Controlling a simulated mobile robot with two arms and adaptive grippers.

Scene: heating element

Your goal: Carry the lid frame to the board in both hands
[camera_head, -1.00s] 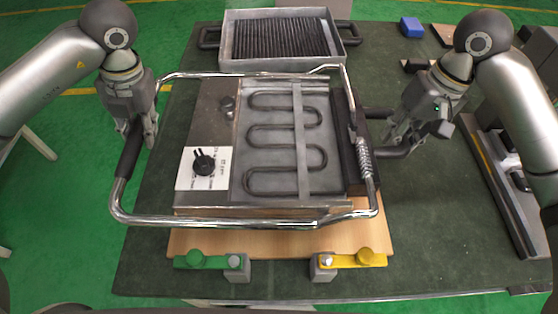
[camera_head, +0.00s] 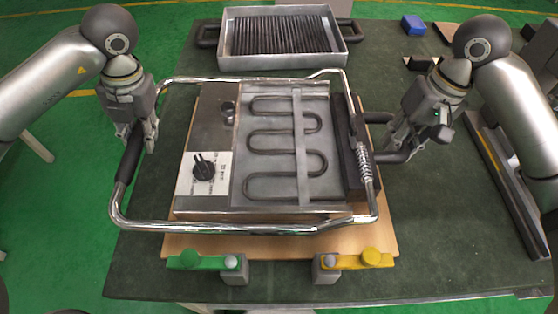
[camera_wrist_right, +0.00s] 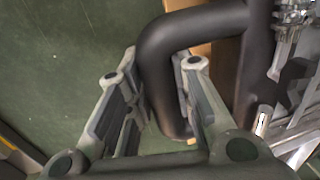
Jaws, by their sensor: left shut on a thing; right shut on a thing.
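The lid frame, a chrome tube loop (camera_head: 225,228) with black grips, surrounds a metal unit (camera_head: 275,150) with a heating coil and knob. Both are above the wooden board (camera_head: 285,245), which shows along the front edge and partly at the right. Whether they rest on the board is hard to tell. My left gripper (camera_head: 143,142) is shut on the frame's left black grip (camera_head: 130,158). My right gripper (camera_head: 402,145) is shut on the black handle at the right; in the right wrist view its fingers (camera_wrist_right: 160,75) are either side of the bent handle (camera_wrist_right: 205,28).
A green clamp (camera_head: 200,262) and a yellow clamp (camera_head: 355,260) are at the board's front edge. A metal tray with dark ribs (camera_head: 280,62) stands behind. A blue block (camera_head: 412,25) lies at the back right.

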